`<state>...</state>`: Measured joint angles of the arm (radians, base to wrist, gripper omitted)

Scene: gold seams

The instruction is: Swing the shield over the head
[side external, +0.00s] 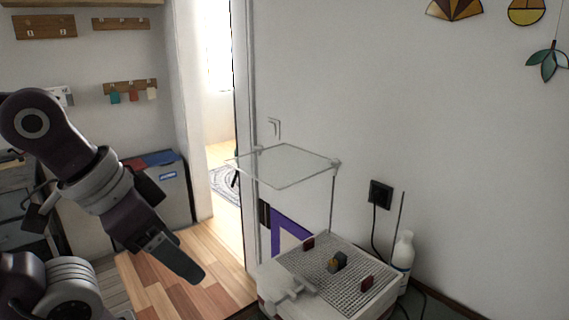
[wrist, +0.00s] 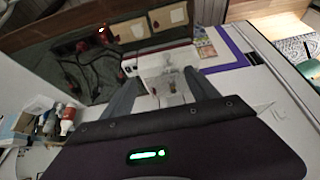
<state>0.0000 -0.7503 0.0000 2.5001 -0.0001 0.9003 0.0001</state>
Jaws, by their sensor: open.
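A clear flat shield (side external: 285,165) hangs level above a white machine (side external: 275,285) in the side external view. It joins a thin upright post (side external: 333,200) at its right corner and reaches left from there.
A white bottle (side external: 403,255) stands right behind the machine, near a black socket (side external: 381,195) with a cable. A purple frame (side external: 290,228) leans behind it. In the wrist view, small bottles (wrist: 66,120) stand at the left. The space between my gripper and the machine looks clear.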

